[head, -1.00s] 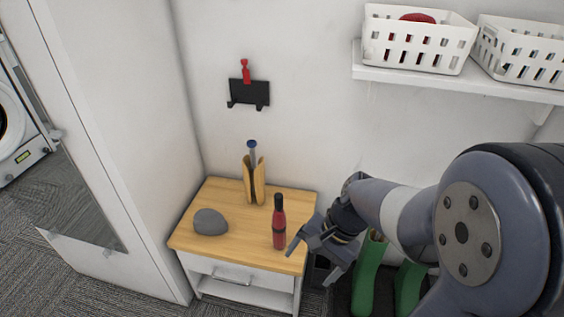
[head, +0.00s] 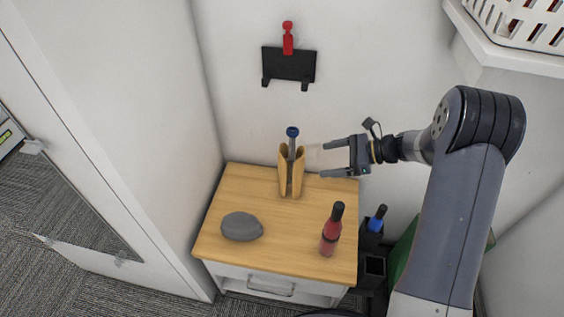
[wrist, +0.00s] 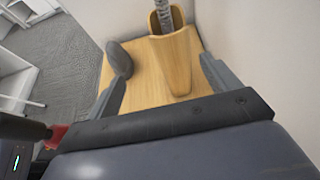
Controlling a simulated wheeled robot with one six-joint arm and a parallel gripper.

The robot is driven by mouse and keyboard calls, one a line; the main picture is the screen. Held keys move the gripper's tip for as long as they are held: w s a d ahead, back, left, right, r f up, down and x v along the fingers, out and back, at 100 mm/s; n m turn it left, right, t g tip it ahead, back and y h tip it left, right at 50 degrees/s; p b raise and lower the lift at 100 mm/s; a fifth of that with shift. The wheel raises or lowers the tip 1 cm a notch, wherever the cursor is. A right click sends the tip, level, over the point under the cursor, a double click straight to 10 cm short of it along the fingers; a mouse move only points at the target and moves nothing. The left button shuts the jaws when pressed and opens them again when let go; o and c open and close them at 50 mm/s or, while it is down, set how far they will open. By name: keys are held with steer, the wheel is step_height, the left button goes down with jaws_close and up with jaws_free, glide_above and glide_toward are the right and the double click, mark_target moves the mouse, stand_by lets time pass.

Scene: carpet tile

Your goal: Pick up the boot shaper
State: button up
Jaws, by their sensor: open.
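The boot shaper (head: 284,172) stands upright at the back of a small wooden-topped table. It has two tan wooden halves, a grey threaded rod between them and a blue knob on top. In the wrist view its wooden body and rod (wrist: 176,57) show ahead, between the finger directions, with the top cut off. My gripper (head: 323,160) is open and empty, to the right of the boot shaper, its fingers pointing left towards it with a gap between. Both fingers also show in the wrist view (wrist: 162,88).
On the tabletop (head: 270,215) are a grey rounded stone-like object (head: 242,226) and a red bottle with a black cap (head: 331,232). A black wall rack (head: 288,65) with a red item hangs above. A white cabinet stands left. A shelf (head: 505,42) with a basket is upper right.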

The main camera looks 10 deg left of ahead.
mark_target(291, 159)
steer(key=shift+w+b+x, duration=0.3)
steer(key=shift+w+x, duration=0.05)
steer(key=shift+x, duration=1.7)
steer(key=shift+w+b+x, duration=0.3)
steer(key=shift+x, duration=1.8)
steer(key=shift+w+b+x, duration=0.3)
steer(key=shift+w+x, duration=0.05)
steer(key=shift+x, duration=1.7)
steer(key=shift+a+r, duration=0.15)
steer(key=shift+r, duration=0.05)
steer(key=c, duration=1.6)
steer(key=shift+c, duration=0.2)
steer(key=shift+r, duration=0.1)
